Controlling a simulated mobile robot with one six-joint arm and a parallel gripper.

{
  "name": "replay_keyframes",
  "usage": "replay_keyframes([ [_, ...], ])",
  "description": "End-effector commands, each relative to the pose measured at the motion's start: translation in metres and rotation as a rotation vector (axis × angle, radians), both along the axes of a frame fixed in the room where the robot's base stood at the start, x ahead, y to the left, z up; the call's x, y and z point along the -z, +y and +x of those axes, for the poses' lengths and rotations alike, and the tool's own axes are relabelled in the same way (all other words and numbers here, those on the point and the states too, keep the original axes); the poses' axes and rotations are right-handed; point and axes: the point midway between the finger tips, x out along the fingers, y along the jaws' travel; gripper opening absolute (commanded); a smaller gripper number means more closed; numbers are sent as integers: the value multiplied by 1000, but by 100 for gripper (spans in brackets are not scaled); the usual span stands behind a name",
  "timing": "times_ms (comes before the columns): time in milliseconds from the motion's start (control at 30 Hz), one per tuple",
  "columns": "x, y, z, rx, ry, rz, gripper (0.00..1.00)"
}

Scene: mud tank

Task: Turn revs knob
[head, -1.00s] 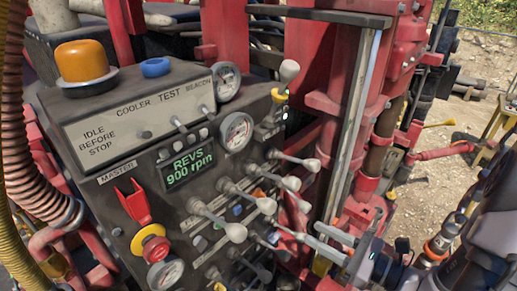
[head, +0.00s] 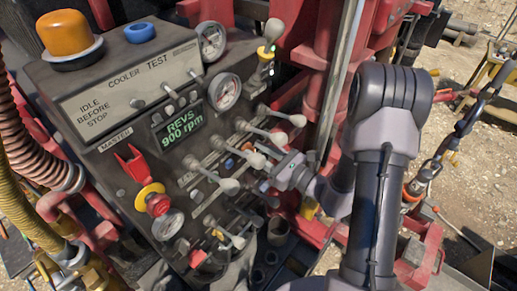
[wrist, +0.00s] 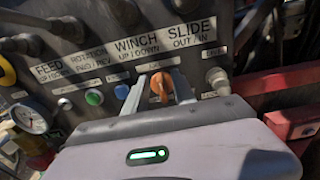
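The orange knob (wrist: 161,85) sits on the dark panel below the WINCH and SLIDE labels in the wrist view. My gripper (wrist: 161,84) is open, with one finger on each side of the knob; I cannot tell whether either finger touches it. In the head view my gripper (head: 266,166) is at the panel's lower right, among the levers, and the knob is mostly hidden there. The green display (head: 182,130) reads "REVS 900 rpm".
Several levers with pale round ends (head: 297,120) stick out around my gripper. A green button (wrist: 94,97) and a blue button (wrist: 121,91) lie left of the knob. A grey knob (wrist: 218,77) is to the right. A red emergency button (head: 157,204) is lower left.

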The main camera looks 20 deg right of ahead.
Motion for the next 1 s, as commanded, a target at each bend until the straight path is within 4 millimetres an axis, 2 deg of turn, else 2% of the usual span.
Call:
replay_keyframes([
  [167,0,0,0,0,0,0,32],
  [333,0,0,0,0,0,0,0],
  [733,0,-1,0,0,16,22,0],
  [1000,0,-3,2,0,108,149,0],
])
